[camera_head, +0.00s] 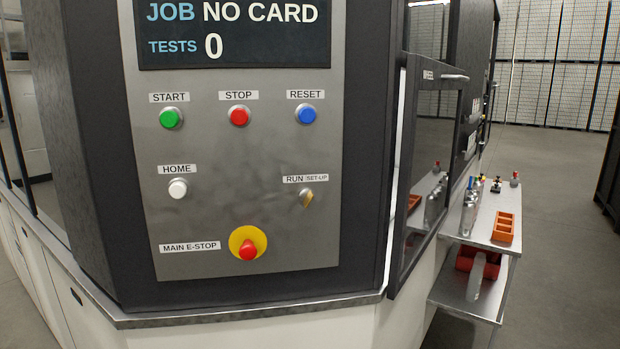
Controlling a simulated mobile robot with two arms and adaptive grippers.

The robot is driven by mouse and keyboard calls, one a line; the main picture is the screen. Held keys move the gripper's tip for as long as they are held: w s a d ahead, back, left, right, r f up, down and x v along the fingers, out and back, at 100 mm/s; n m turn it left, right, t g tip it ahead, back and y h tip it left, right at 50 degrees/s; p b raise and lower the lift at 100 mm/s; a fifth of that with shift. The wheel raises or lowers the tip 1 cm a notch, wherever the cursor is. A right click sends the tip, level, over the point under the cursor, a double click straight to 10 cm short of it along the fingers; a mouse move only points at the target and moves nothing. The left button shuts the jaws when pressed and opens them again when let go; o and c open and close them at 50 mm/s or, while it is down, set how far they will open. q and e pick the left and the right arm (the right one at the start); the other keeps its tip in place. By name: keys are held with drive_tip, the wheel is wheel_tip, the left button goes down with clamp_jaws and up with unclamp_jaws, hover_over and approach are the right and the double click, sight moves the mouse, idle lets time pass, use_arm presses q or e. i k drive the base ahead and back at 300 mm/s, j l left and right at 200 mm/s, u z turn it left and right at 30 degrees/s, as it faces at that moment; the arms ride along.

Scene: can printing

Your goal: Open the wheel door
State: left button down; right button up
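A dark-framed glass door (397,237) is on the right side of the machine, just beyond the control panel, seen at a steep angle. It has a small label at its top that is too small to read, so I cannot confirm it is the wheel door. A metal handle (455,77) sticks out near its top right corner. A light strip shows along its left edge; I cannot tell if it stands ajar. Neither of my grippers is in view.
The control panel (215,230) fills the centre, with several buttons and a red main e-stop (248,250). Right of the door, a metal shelf (468,234) holds an orange tray (503,227) and small bottles. Open floor (560,280) lies at the right.

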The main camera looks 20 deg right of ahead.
sight(434, 92)
drive_tip(key=z, duration=1.2)
